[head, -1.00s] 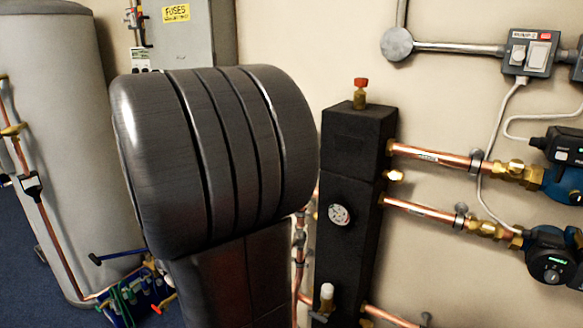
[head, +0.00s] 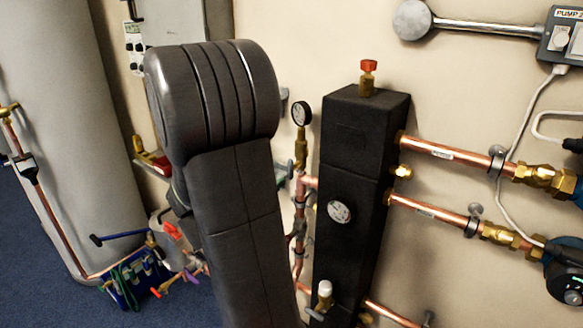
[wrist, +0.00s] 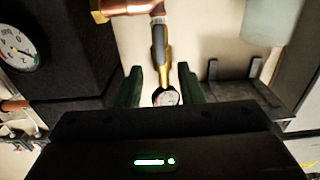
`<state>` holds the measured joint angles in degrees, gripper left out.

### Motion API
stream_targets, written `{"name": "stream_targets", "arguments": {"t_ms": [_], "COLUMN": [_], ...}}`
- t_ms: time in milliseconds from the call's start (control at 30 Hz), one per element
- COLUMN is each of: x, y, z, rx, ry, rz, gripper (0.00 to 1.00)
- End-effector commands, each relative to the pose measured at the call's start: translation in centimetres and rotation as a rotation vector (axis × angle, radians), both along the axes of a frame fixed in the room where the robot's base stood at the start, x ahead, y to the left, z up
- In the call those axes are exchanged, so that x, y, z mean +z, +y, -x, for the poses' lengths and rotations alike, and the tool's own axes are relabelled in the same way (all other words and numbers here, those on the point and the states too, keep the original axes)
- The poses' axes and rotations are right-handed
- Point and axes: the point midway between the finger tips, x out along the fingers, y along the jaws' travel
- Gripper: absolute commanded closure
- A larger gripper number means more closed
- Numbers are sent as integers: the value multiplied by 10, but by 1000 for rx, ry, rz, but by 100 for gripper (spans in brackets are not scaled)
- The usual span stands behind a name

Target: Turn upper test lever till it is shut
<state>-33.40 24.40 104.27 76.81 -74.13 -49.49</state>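My gripper (wrist: 159,76) shows in the wrist view with two dark green fingers spread apart and nothing pinched between them. In line with the gap is a small round gauge (wrist: 166,98) on a brass stem, partly hidden by the gripper body. A narrow grey piece (wrist: 158,42) lies along that stem below a copper fitting; I cannot tell whether it is the upper test lever. In the head view a small gauge (head: 301,113) stands on a brass stem left of the black block. My arm hides the gripper there.
The black block (head: 350,150) with a dial (head: 339,211) stands right of my arm. Copper pipes (head: 440,152) run right from it. A grey bracket (wrist: 240,88) is right of the fingers in the wrist view. A grey tank (head: 70,130) and coloured-handled tools (head: 135,275) are at left.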

Motion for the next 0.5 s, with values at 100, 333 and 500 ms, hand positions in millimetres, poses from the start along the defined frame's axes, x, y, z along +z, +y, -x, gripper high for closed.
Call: {"name": "stream_targets", "arguments": {"t_ms": [100, 333, 500], "x": [0, 0, 0], "y": [-15, -39, -49], "z": [-19, -52, -67], "rx": [-5, -2, 0], "ry": [1, 1, 0], "rz": [1, 0, 0], "gripper": [66, 66, 66]}}
